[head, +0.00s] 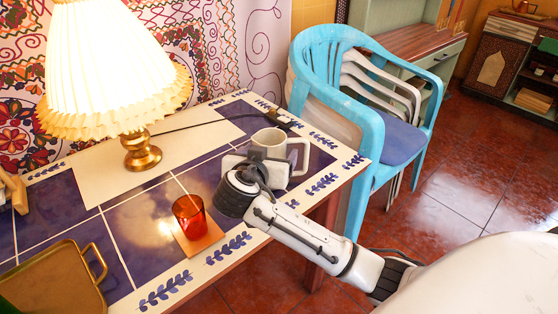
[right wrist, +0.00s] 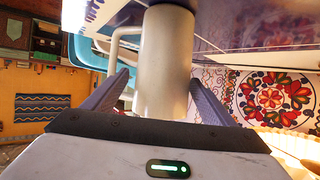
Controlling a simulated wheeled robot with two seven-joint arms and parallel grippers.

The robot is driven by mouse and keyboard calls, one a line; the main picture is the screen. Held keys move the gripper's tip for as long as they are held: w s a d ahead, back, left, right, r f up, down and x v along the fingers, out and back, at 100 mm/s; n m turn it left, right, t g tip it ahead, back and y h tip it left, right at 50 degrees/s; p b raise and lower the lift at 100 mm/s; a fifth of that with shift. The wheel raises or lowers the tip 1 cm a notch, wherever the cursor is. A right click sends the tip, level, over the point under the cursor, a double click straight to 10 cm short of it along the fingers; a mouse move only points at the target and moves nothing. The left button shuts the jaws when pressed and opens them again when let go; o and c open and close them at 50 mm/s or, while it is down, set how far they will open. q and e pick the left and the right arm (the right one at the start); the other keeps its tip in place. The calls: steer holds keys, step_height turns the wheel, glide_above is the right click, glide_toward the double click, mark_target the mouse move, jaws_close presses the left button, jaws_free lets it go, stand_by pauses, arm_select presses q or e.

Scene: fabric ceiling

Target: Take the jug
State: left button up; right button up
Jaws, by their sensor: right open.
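The jug (head: 270,139) is a pale grey cylinder with a handle on its right side in the head view. It stands upright near the right end of the tiled table (head: 115,236). My right gripper (head: 257,165) is at the jug's near side and hides its lower part. In the right wrist view the jug (right wrist: 166,62) lies between the two open fingers, its handle to the left. Gaps show beside the jug; I cannot tell whether a finger touches it. My left gripper is not in view.
A red glass (head: 189,215) stands on a coaster left of my right gripper. A lit lamp (head: 115,75) and a brass tray (head: 55,280) are further left. A blue chair (head: 367,120) stands close behind the table's right end.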

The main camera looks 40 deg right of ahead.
steer(key=shift+x, duration=1.2)
steer(key=shift+a, duration=0.1)
steer(key=c, duration=1.4)
steer(key=shift+r, duration=0.1)
steer(key=shift+c, duration=1.3)
